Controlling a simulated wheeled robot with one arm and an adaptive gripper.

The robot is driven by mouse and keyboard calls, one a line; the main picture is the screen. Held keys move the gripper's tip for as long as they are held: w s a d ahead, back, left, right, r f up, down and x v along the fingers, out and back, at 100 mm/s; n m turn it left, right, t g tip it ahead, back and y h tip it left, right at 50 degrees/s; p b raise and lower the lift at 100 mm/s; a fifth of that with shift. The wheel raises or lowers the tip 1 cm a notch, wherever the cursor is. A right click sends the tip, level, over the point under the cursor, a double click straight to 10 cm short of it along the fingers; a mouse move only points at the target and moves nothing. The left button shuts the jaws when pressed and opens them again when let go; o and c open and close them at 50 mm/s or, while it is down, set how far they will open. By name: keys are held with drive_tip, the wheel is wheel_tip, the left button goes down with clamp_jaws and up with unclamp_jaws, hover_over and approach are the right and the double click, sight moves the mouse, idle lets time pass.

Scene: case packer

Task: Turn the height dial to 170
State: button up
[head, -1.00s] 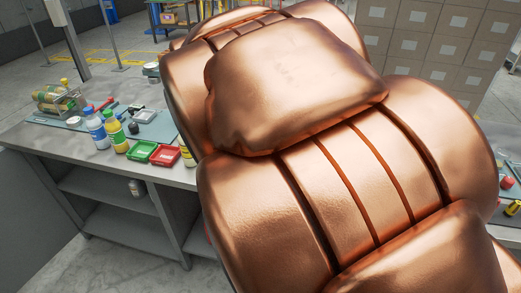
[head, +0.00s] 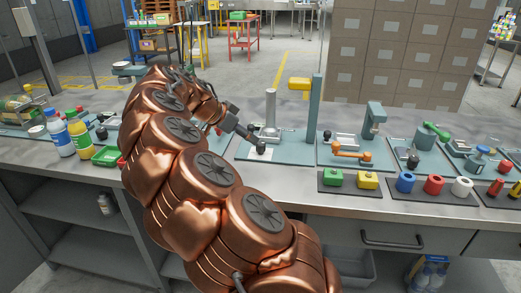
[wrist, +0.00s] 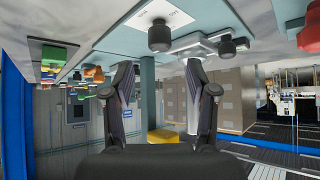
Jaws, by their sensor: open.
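A small black knob (head: 261,147) stands on a white plate (head: 258,155) at the front of the teal station with the tall post, and appears to be the height dial. In the upside-down wrist view, a black knob (wrist: 160,36) on a white plate (wrist: 160,16) shows near the top middle. Its markings are too small to read. My gripper (wrist: 158,85) is open and empty, its two dark fingers spread apart. In the head view, it is just left of the knob and looks apart from it.
The teal post (head: 316,108) carries a yellow block (head: 299,84); a grey cylinder (head: 270,108) stands beside it. A second black knob (wrist: 232,46) shows in the wrist view. An orange lever (head: 350,153) and green (head: 332,177) and yellow (head: 367,180) blocks lie right. Bottles (head: 79,134) stand left.

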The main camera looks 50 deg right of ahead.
sight(260, 143)
drive_tip(key=shift+x, duration=3.85)
clamp_jaws()
